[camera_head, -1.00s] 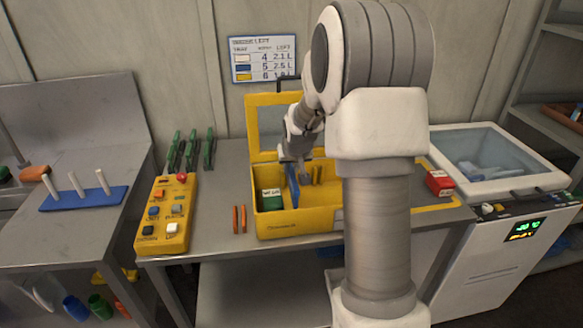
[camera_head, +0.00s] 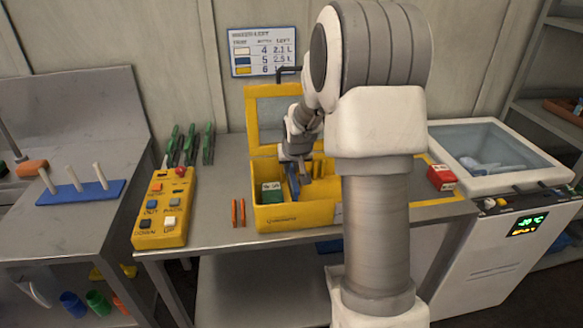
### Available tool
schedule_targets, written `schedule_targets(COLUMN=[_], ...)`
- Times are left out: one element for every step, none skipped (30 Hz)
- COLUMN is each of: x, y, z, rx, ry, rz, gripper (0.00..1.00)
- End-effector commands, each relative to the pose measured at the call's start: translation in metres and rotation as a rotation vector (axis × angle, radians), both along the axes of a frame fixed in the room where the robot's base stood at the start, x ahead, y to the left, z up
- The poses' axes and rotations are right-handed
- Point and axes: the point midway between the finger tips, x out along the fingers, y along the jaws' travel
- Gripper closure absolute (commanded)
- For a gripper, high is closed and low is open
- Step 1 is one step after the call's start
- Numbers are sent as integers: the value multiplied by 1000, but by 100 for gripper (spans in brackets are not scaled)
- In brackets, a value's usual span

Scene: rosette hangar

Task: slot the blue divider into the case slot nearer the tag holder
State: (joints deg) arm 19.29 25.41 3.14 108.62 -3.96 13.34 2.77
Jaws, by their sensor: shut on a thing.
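The yellow case (camera_head: 292,218) stands open on the table, its windowed lid raised at the back. The blue divider (camera_head: 293,183) is upright inside the case, just right of a green box with a white label (camera_head: 272,192). My gripper (camera_head: 294,168) reaches down into the case and is shut on the divider's top. Whether the divider's lower edge sits in a slot is hidden by the case's front wall. My arm covers the right part of the case. I cannot make out the slots or tell which thing is the tag holder.
Two orange sticks (camera_head: 238,212) lie left of the case. A yellow button panel (camera_head: 160,212) and a rack of green clips (camera_head: 190,146) stand farther left. A red box (camera_head: 441,177) lies right of my arm, near a glass-topped machine (camera_head: 490,155).

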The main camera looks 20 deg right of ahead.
Motion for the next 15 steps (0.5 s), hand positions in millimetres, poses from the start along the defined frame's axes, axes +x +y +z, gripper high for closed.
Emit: schedule_targets(x=[0,0,0,0,0,0,0,0,0,0,0,0,0,0,0], y=[0,0,0,0,0,0,0,0,0,0,0,0,0,0,0], z=[-2,-3,-4,-5,-6,-7,-7,-8,-9,-10,-10,-12,-12,-13,-14], rx=[0,0,0,0,0,0,0,0,0,0,0,0,0,0,0], ry=[-1,-1,-1,-1,-1,-1,-1,-1,-1,-1,-1,-1,-1,-1,-1], rz=[0,0,0,0,0,0,0,0,0,0,0,0,0,0,0], gripper=[100,100,100,100,100,100,100,100,100,100,100,100,100,100,100])
